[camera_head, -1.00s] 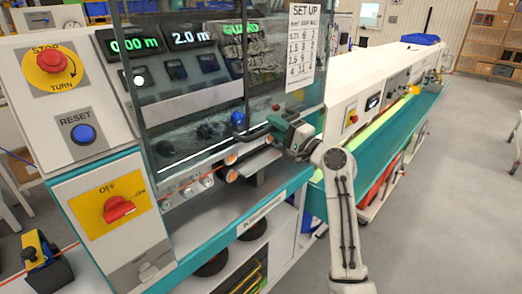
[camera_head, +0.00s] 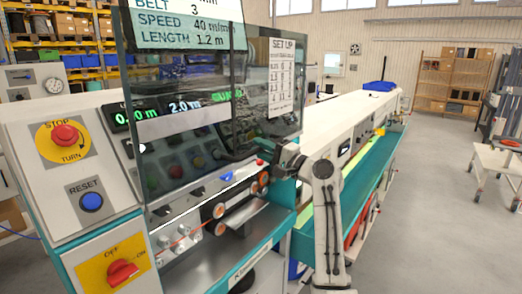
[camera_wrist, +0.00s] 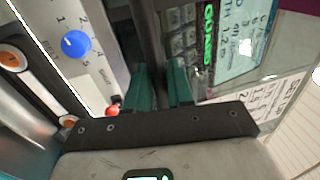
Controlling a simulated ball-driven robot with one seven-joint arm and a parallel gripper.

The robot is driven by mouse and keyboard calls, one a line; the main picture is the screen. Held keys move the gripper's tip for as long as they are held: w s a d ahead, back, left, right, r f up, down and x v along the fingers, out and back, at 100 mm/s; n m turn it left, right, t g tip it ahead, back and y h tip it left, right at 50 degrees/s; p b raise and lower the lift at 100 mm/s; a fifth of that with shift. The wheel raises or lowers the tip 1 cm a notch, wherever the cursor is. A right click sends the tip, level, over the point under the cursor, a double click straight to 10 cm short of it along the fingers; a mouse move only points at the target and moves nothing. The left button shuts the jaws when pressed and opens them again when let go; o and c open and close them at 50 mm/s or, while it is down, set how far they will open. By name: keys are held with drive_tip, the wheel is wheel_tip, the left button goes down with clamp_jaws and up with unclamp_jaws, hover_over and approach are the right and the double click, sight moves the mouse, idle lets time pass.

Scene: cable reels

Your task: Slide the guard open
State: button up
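The guard (camera_head: 185,160) is a dark see-through panel over the machine front. Its lower edge slants up to the right and stands above the orange rollers (camera_head: 218,211), leaving the front below it uncovered. My gripper (camera_head: 283,152) is at the guard's lower right corner. In the wrist view its two teal fingers (camera_wrist: 163,88) stand close together, one on each side of a dark bar (camera_wrist: 150,35) that appears to be the guard's handle. The bar's end between the fingers is mostly hidden.
A red knob (camera_head: 260,162) and a blue knob (camera_head: 227,176) sit near the guard's lower edge. The control panel at left holds a red stop button (camera_head: 66,135) and blue reset button (camera_head: 91,202). A long teal trough (camera_head: 370,180) runs back right. Open floor lies right.

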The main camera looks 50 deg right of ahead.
drive_tip(key=o, duration=0.3)
drive_tip(key=s+f+b, duration=0.2)
drive_tip(key=s+b, duration=0.1)
drive_tip(key=s, duration=0.7)
drive_tip(key=shift+s+d, duration=0.2)
drive_tip(key=shift+s, duration=0.1)
drive_tip(key=shift+f, duration=0.1)
drive_tip(key=s+a+f+n+g+y, duration=0.1)
drive_tip(key=a+f+n+g, duration=0.2)
drive_tip(key=a+f, duration=0.55)
drive_tip(key=s+a+f+n+g, duration=0.15)
drive_tip(key=a+f+g, duration=0.3)
drive_tip(key=f, duration=0.65)
drive_tip(key=s+a+f+n+g+y, duration=0.1)
drive_tip(key=a+f+n+g, duration=0.25)
drive_tip(key=a+f, duration=0.5)
drive_tip(key=s+a+f+n+g+h, duration=0.1)
drive_tip(key=s+a+f+n+g, duration=0.1)
drive_tip(key=s, duration=0.5)
drive_tip(key=s+a+f+n+g+h, duration=0.1)
drive_tip(key=s+a+f+n+g, duration=0.2)
drive_tip(key=s+f, duration=0.4)
drive_tip(key=s+a+f+n+g+h, duration=0.1)
drive_tip(key=s+a+f+n+g, duration=0.2)
drive_tip(key=s, duration=0.5)
wheel_tip(320, 180, down, 2)
drive_tip(key=shift+s+n, duration=0.35)
drive_tip(key=shift+n, duration=0.15)
